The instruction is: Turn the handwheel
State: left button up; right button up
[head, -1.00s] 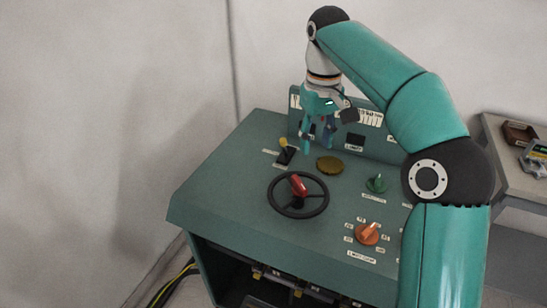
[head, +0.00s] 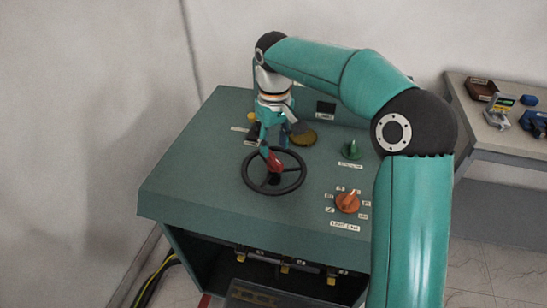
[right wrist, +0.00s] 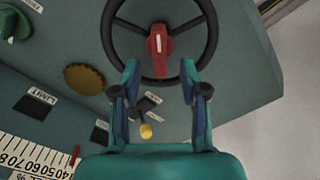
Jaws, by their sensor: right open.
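The handwheel (head: 301,184) is a black ring with spokes and a red grip at its hub, on the sloping green console top. It also shows at the top of the right wrist view (right wrist: 211,37), its red grip (right wrist: 158,47) between and beyond my fingertips. My right gripper (head: 274,140) is open and empty, just behind the wheel in the head view. In the right wrist view its two fingers (right wrist: 160,82) stand apart near the wheel's rim; I cannot tell whether they touch it. My left gripper is not in view.
An orange knob (head: 347,201), a green knob (head: 351,150) and a dark yellow cap (head: 303,137) sit near the wheel. A yellow-tipped lever (right wrist: 146,130) is below my fingers. A side table (head: 464,91) with small items stands right.

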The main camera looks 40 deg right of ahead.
aim_at(274, 157)
jog(key=f, duration=0.3)
jog(key=shift+w+f, duration=0.1)
jog(key=shift+w, duration=0.1)
jog(key=shift+s+f, duration=0.1)
jog(key=shift+f, duration=0.6)
grip_shut()
jog(key=shift+a, duration=0.15)
